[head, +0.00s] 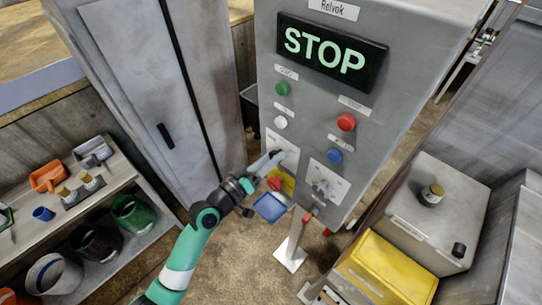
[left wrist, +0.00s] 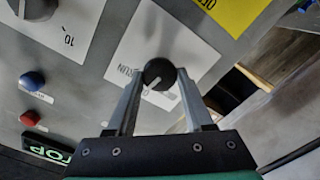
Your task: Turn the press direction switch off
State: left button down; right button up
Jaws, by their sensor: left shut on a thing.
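The grey control cabinet (head: 310,110) stands at the centre of the head view, with two white switch plates low on its front. My left gripper (head: 272,160) is at the left plate (head: 288,147). In the left wrist view, my left gripper (left wrist: 160,84) is shut on a round black knob (left wrist: 159,72) with a white pointer line, tilted relative to the fingers. The plate (left wrist: 190,45) behind it carries print that is only partly readable. A second rotary switch (left wrist: 36,7) sits on the neighbouring plate. My right gripper is not in view.
A lit STOP display (head: 328,52) is above green (head: 282,88), white (head: 280,122), red (head: 346,122) and blue (head: 334,156) buttons. A blue tray (head: 270,208) is below my gripper. A shelf (head: 30,235) stands left, a yellow box (head: 390,268) lower right.

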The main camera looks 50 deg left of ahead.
pick_arm(q)
jog(key=shift+n+p, duration=0.3)
jog(key=shift+n, duration=0.7)
jog(key=shift+c, duration=1.5)
grip_release()
jog(key=s+b, duration=0.2)
jog(key=s, duration=0.9)
jog(key=shift+s+d, duration=0.25)
jog(key=shift+s, duration=0.1)
